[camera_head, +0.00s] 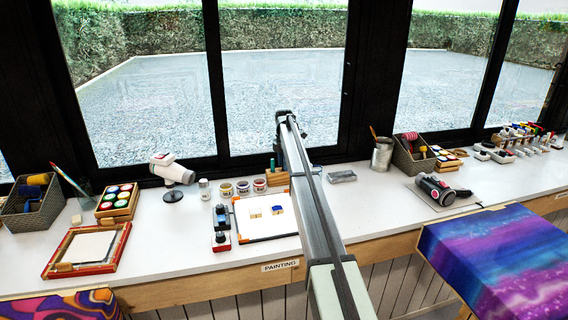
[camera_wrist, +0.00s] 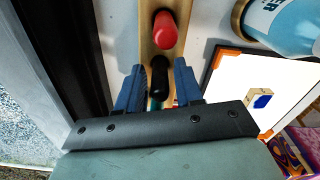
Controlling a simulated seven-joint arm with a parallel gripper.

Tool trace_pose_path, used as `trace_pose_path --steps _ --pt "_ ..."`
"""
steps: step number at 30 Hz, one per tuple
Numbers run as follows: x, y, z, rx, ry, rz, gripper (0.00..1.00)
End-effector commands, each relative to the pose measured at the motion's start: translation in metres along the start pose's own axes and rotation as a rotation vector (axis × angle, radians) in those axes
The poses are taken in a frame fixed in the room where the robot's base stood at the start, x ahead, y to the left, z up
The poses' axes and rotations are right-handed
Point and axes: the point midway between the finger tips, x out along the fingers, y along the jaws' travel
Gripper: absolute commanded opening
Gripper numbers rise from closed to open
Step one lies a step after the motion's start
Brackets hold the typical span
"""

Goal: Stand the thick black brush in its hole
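The black brush handle (camera_wrist: 160,74) shows in the wrist view between the two blue fingers of my gripper (camera_wrist: 160,82). Narrow gaps seem to show on both sides of it, so the fingers look open around it rather than closed on it. The handle lies over the line of the wooden brush stand (camera_wrist: 147,45); whether its lower end is in a hole is hidden. In the head view the wooden stand (camera_head: 278,179) is by the window, partly behind my arm. My gripper is hidden in that view.
A red handle (camera_wrist: 166,32) is at the stand beyond the black one. A teal piece shows below the black handle. Paint jars (camera_head: 243,187) stand left of the stand. A white board (camera_head: 266,216) lies in front. The dark window frame (camera_wrist: 65,45) is close beside my gripper.

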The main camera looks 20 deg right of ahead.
Motion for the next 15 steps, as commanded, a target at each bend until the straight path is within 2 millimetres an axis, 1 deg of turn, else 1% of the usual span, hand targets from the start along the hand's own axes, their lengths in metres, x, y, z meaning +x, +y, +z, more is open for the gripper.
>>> trace_pose_path --steps 1,3,11,15 --pt "-0.0001 0.0 0.0 0.0 0.0 0.0 0.41" --pt "-0.0001 0.0 0.0001 0.0 0.0 0.0 0.47" --pt "-0.0009 0.0 0.0 0.0 0.0 0.0 0.48" --pt "-0.0096 0.0004 0.0002 0.0 0.0 0.001 0.48"
